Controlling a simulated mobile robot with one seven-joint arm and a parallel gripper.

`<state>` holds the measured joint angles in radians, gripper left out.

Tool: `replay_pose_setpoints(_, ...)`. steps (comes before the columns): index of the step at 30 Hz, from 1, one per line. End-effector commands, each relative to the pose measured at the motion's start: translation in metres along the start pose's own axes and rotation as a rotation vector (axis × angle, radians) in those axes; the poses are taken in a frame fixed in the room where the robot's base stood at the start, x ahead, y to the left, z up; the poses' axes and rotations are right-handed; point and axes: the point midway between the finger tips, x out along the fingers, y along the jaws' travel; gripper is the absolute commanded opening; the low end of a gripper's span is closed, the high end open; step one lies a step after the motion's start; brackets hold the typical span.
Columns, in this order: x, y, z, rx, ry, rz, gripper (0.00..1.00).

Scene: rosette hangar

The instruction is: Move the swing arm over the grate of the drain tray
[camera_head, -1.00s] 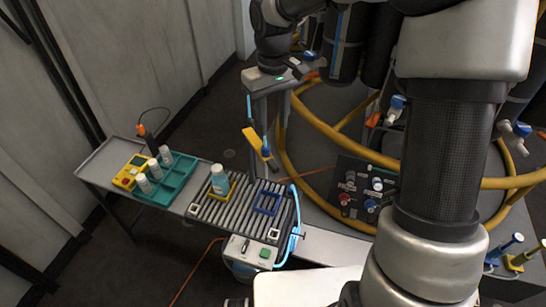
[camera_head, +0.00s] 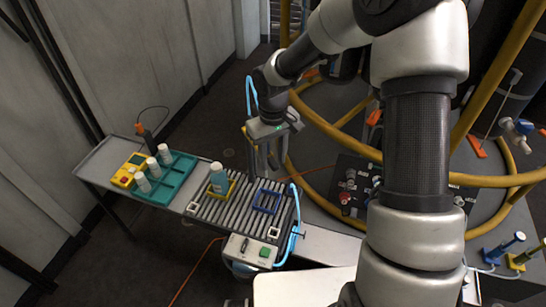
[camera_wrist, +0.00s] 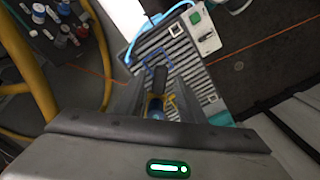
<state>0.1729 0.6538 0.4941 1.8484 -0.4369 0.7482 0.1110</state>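The swing arm is a yellow bar with a blue handle. In the head view only a bit of its yellow (camera_head: 245,130) shows beside my gripper (camera_head: 266,168), which hides most of it. In the wrist view the blue handle (camera_wrist: 156,113) and some yellow show between the two fingers of my gripper (camera_wrist: 160,88). The fingers stand apart, and I see no clear contact with the handle. The drain tray's ribbed grate (camera_head: 225,208) lies to the lower left of my gripper and carries a blue square frame (camera_head: 267,201) and a yellow one.
A teal rack (camera_head: 168,186) with several bottles and a yellow device (camera_head: 129,172) are farther left. A control box (camera_head: 250,250) is at the tray's front. Yellow hoses (camera_head: 335,130) run close at right.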

Motion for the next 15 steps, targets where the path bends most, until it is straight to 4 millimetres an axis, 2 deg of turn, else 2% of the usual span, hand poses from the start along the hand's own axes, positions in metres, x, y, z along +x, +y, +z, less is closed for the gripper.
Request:
replay_pose_setpoints(3, -0.0002, 0.0000, 0.0001, 0.000, 0.000, 0.000, 0.36)
replay_pose_setpoints(4, -0.0002, 0.0001, 0.0001, 0.000, 0.000, 0.000, 0.33)
replay_pose_setpoints(10, -0.0004, 0.0001, 0.0001, 0.001, 0.000, 0.000, 0.00)
replay_pose_setpoints(15, -0.0006, 0.0000, 0.0000, 0.001, 0.000, 0.000, 0.00)
